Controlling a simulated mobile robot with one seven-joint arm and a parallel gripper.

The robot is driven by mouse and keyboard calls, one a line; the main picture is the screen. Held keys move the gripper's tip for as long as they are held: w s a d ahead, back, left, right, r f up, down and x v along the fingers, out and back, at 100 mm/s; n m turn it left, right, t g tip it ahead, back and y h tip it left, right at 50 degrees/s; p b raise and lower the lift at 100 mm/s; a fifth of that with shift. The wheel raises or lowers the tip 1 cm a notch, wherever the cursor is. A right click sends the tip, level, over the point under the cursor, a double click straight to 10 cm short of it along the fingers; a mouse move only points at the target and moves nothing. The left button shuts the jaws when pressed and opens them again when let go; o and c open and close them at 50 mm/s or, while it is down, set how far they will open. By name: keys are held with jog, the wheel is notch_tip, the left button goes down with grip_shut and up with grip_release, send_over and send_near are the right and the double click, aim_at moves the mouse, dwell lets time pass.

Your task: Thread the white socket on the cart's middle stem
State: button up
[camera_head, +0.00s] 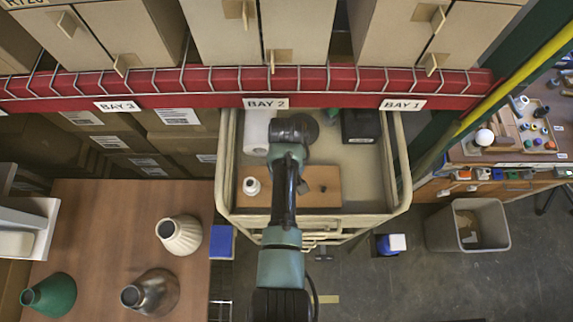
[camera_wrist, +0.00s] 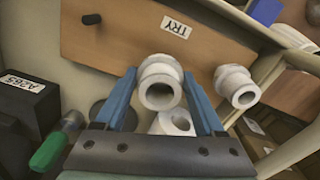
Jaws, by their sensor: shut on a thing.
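My gripper (camera_wrist: 161,76) has blue fingers on both sides of a white socket (camera_wrist: 160,88) and is shut on it. The socket's round open end faces the wrist camera. In the camera_head view my arm hides the gripper and the held socket. A brown board (camera_head: 325,200) lies in the cart (camera_head: 400,165). A second white socket (camera_head: 252,187) stands at the board's left end; it is at the right in the wrist view (camera_wrist: 237,84). A dark stem (camera_wrist: 91,19) stands bare at the other end. The middle stem cannot be made out clearly; whether the held socket touches it I cannot tell.
The table at left bears a cream shade (camera_head: 180,235), a grey shade (camera_head: 155,292) and a green shade (camera_head: 50,295).

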jog(key=m, duration=0.4)
jog(key=shift+s+f+m, duration=0.3)
jog(key=m+p, duration=0.1)
jog(key=m, duration=0.3)
jog(key=shift+m, duration=1.4)
